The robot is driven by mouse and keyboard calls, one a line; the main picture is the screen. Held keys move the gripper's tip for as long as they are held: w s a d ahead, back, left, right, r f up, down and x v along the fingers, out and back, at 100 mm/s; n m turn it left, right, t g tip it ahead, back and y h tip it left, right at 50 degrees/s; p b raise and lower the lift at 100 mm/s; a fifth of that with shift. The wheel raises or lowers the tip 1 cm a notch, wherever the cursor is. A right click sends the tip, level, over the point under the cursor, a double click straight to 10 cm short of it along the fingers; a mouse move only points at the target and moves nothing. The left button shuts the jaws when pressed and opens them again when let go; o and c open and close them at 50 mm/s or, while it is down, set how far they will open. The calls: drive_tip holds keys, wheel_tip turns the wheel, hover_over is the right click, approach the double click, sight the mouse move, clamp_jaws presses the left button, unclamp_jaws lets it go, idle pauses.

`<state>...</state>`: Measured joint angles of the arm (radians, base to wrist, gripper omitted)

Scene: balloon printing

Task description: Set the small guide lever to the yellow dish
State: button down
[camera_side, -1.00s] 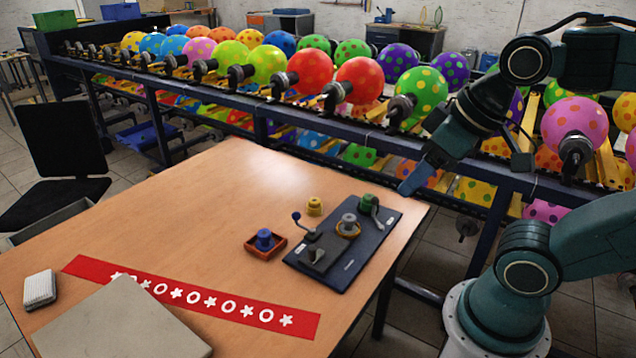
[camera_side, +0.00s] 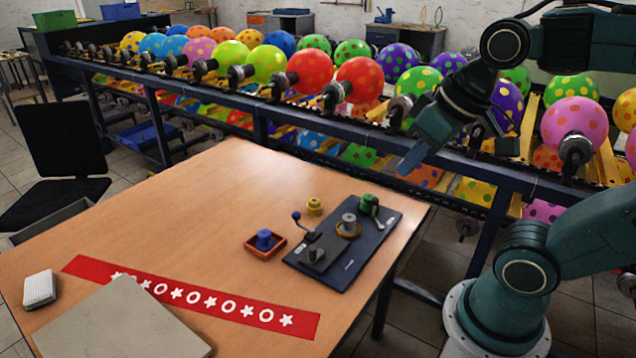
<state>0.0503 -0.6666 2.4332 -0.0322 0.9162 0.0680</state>
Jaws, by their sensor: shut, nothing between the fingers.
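A dark board (camera_side: 372,252) lies on the table. At its left edge a small lever with a blue ball end (camera_side: 296,215) tilts up and left from a dark block (camera_side: 313,254). A grey knob (camera_side: 348,218) stands in a yellowish ring-like dish (camera_side: 349,232) at the board's middle. A green knob (camera_side: 369,202) with a curved grey arm (camera_side: 379,215) is at the back. I cannot tell for sure which lever is the guide lever. My gripper (camera_side: 404,170) is shut and empty, in the air behind and right of the board, touching nothing.
A yellow knobbed piece (camera_side: 314,207) stands on the table behind the board. A red tray (camera_side: 252,247) holding a blue knob (camera_side: 264,240) is left of it. A red printed strip (camera_side: 200,305) lies in front. A balloon rack (camera_side: 450,160) runs behind the table.

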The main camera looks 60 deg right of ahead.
drive_tip(key=w+d+f+m+g+y, duration=0.1)
drive_tip(key=w+d+f+m+g, duration=0.15)
drive_tip(key=w+d+m, duration=1.15)
drive_tip(key=d+f+m, duration=0.1)
drive_tip(key=d+f, duration=0.5)
drive_tip(key=d, duration=0.3)
drive_tip(key=w+d+f+m+g+y, duration=0.1)
drive_tip(key=d+f+m, duration=0.1)
drive_tip(key=d+f, duration=0.4)
drive_tip(key=w+d+f+m+g+y, duration=0.1)
drive_tip(key=d+f, duration=0.4)
drive_tip(key=d, duration=0.7)
drive_tip(key=shift+f+m, duration=0.4)
drive_tip(key=shift+m, duration=0.2)
drive_tip(key=shift+a, duration=0.1)
drive_tip(key=shift+w+a+f, duration=0.25)
drive_tip(key=shift+a+f, duration=0.85)
drive_tip(key=shift+f, duration=0.6)
drive_tip(key=shift+w+a+f, duration=0.2)
drive_tip(key=shift+a+f, duration=0.95)
drive_tip(key=shift+f, duration=0.6)
drive_tip(key=shift+w+a+f, duration=0.25)
drive_tip(key=shift+a+f, duration=0.85)
drive_tip(key=shift+f, duration=0.6)
